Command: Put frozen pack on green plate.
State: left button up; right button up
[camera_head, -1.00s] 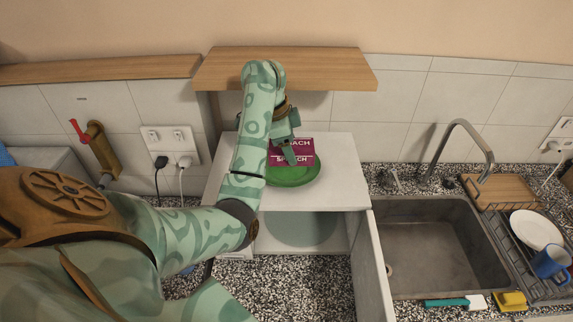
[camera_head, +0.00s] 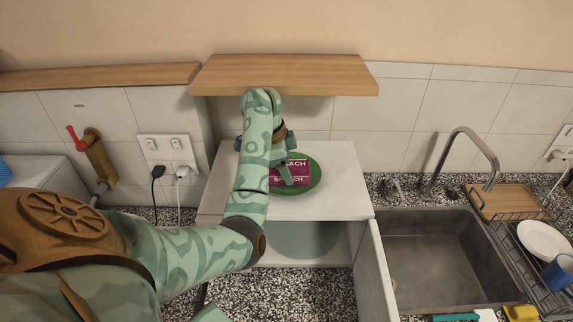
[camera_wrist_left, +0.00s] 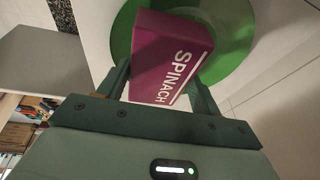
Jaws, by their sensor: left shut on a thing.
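The frozen pack (camera_head: 291,172) is a purple box lettered SPINACH. It is at the green plate (camera_head: 314,182), which lies on top of the white cabinet. My left gripper (camera_head: 284,168) is shut on the pack, and its arm hides part of the plate's left side. In the left wrist view the pack (camera_wrist_left: 166,62) sits between the two fingers, with the green plate (camera_wrist_left: 232,50) behind it. Whether the pack touches the plate is hard to tell. My right gripper is not in view.
The white cabinet top (camera_head: 345,195) has free room right of the plate. Its door (camera_head: 374,270) stands open below. A wooden shelf (camera_head: 290,75) hangs above. To the right are a sink (camera_head: 430,255), a faucet (camera_head: 468,140) and a dish rack with a white plate (camera_head: 543,240).

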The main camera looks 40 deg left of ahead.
aim_at(276, 169)
pick_arm(q)
jog(key=shift+f, duration=0.2)
jog(key=o, duration=1.2)
jog(key=shift+r, duration=0.25)
jog(key=p+v, duration=0.1)
jog(key=v, duration=0.1)
jog(key=p+v, duration=0.1)
jog(key=v, duration=0.1)
jog(key=p+v, duration=0.2)
jog(key=shift+s+a+r, duration=0.15)
jog(key=shift+s+a, duration=0.15)
jog(key=shift+s, duration=0.15)
jog(key=s+a+p, duration=0.3)
jog(key=s+a, duration=0.2)
jog(key=s, duration=0.4)
jog(key=shift+a+f, duration=0.2)
jog(key=shift+f, duration=0.15)
jog(key=shift+s, duration=0.15)
